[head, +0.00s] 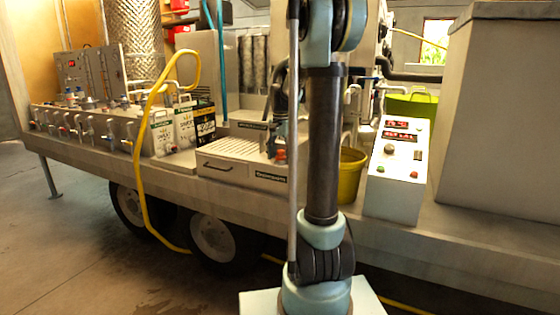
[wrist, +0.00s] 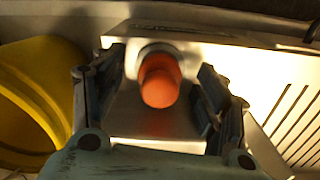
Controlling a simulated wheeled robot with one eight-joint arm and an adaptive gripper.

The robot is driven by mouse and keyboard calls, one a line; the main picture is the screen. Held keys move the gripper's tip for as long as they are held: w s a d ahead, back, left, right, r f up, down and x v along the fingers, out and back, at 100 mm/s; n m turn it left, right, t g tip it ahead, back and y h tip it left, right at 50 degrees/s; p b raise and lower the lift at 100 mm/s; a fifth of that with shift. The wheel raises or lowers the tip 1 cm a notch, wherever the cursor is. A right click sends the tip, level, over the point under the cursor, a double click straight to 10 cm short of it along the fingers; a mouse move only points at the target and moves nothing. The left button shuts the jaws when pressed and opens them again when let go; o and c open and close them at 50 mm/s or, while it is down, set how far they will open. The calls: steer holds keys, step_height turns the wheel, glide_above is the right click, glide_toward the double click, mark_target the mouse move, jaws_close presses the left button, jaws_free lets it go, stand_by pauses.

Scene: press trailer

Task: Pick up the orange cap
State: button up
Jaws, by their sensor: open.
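The orange cap (wrist: 160,82) shows in the wrist view, upright on or in front of a round dark base on a pale metal surface. My gripper (wrist: 160,90) is open, with one dark finger on each side of the cap and a visible gap to each. In the head view a small orange-red spot, likely the cap (head: 280,155), shows just left of my arm. My gripper (head: 278,132) is partly hidden there behind my arm.
A yellow bucket (head: 350,175) stands right of the cap; it is at the left in the wrist view (wrist: 35,100). A slatted white tray (head: 240,150) lies beside the cap. A control box (head: 398,170) with red displays stands further right. Cartons (head: 195,125) stand to the left.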

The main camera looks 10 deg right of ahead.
steer(key=c, duration=1.2)
steer(key=shift+c, duration=0.2)
